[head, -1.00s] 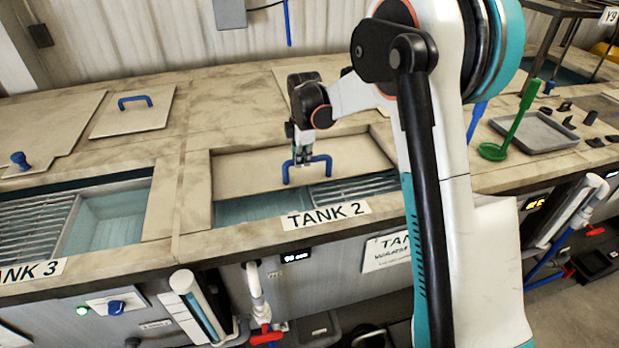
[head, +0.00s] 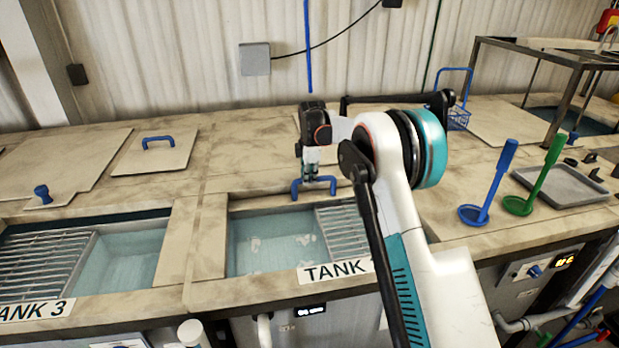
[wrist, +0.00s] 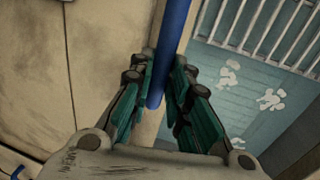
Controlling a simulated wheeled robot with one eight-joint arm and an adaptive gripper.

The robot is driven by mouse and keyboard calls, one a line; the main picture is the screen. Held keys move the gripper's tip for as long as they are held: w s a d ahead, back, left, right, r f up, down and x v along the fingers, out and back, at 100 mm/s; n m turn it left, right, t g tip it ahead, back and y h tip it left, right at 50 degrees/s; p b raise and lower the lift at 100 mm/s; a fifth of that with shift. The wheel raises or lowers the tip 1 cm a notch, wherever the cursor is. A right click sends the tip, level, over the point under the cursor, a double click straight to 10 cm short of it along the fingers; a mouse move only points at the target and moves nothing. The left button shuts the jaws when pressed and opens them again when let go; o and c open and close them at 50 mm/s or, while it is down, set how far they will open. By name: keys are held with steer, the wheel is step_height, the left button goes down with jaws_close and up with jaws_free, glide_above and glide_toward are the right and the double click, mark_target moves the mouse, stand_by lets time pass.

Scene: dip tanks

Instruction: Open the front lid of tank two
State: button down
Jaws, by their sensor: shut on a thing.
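The front lid of tank two (head: 270,194) is a flat beige panel at the back of the tank opening, seen nearly edge-on in the head view. Its blue bar handle (head: 314,187) shows there, and also in the wrist view (wrist: 172,45). My gripper (head: 312,177) is shut on this handle; in the wrist view its teal fingers (wrist: 158,105) flank the blue bar. In front of the lid, tank two (head: 275,245) stands uncovered, with pale blue water and a metal grate (head: 343,225) at its right. The TANK 2 label is partly hidden by my arm.
Tank three (head: 125,255) is open at the left, with a grate. A closed lid with a blue handle (head: 158,142) lies behind it. Blue and green ladles (head: 488,190) and a grey tray (head: 562,186) lie at the right. A blue basket (head: 457,118) stands behind my arm.

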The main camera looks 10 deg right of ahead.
steer(key=c, duration=1.5)
jaws_free()
steer(key=r, duration=0.4)
steer(key=s+r, duration=0.1)
steer(key=r, duration=0.2)
steer(key=s+r, duration=0.1)
steer(key=r, duration=0.3)
steer(key=shift+s+r, duration=0.15)
steer(key=shift+r, duration=0.2)
